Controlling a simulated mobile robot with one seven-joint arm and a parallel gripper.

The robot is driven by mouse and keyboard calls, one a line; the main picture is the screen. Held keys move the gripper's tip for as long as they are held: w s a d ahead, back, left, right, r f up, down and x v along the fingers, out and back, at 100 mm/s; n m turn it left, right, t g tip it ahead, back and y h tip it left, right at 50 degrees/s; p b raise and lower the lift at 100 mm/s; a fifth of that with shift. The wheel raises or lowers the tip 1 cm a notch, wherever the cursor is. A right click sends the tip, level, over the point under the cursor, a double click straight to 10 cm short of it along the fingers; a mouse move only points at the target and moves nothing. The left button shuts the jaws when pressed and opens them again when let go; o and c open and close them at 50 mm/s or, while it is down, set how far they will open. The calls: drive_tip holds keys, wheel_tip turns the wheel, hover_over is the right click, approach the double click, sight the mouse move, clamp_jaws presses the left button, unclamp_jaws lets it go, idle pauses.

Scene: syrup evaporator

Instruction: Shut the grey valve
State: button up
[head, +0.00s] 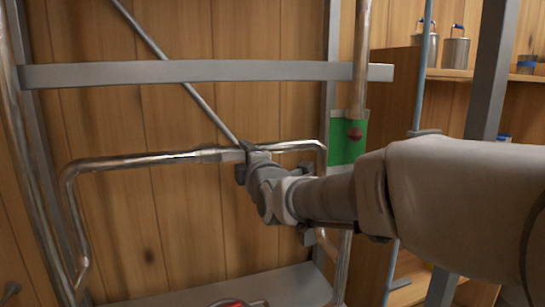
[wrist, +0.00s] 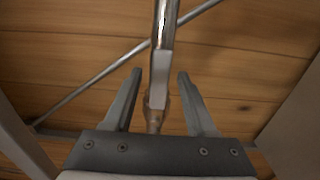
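A silvery pipe (head: 130,162) runs across the head view in front of the plank wall. A grey fitting (head: 230,155) sits on it beside my gripper (head: 246,152); it looks like the grey valve, but my gripper hides part of that spot. In the wrist view my gripper (wrist: 159,74) is open, with one finger on each side of the pipe (wrist: 163,30). A flat light-grey piece (wrist: 160,78) on the pipe lies between the fingers, with gaps visible on both sides. I cannot tell the valve's handle position.
A grey crossbar (head: 190,72) runs above the pipe. Another red part (head: 232,304) shows at the bottom. Metal cans (head: 456,50) stand on a shelf at the right. A thin diagonal rod (head: 180,70) passes behind.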

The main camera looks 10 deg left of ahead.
clamp_jaws()
idle(1.2)
